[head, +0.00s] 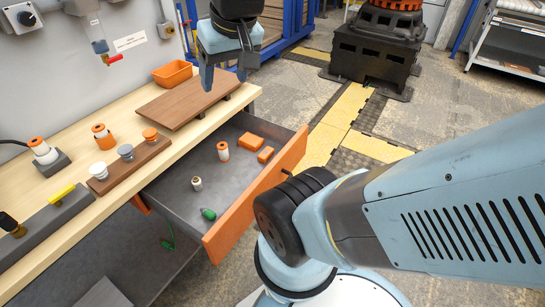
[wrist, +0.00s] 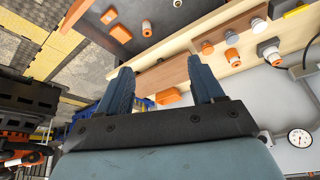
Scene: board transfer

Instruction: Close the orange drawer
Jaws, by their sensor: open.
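The orange drawer (head: 240,216) stands pulled out from under the bench, its front panel well away from the bench edge. A small dark handle (head: 287,172) shows on the front, close to my arm. In the wrist view the drawer's orange front (wrist: 73,14) is at the top left. Inside lie orange blocks (head: 251,141), a white and orange cylinder (head: 223,151), a small pale cylinder (head: 197,184) and a green item (head: 208,214). My gripper (head: 225,80) is open and empty over the brown board, apart from the drawer front. It also shows in the wrist view (wrist: 162,76).
The brown board (head: 185,101) lies on the wooden bench (head: 70,215), with an orange bin (head: 172,74) behind it. A rack with several knobs (head: 130,165) stands nearer. Floor beyond the drawer front is clear; a dark pedestal (head: 370,60) stands farther back.

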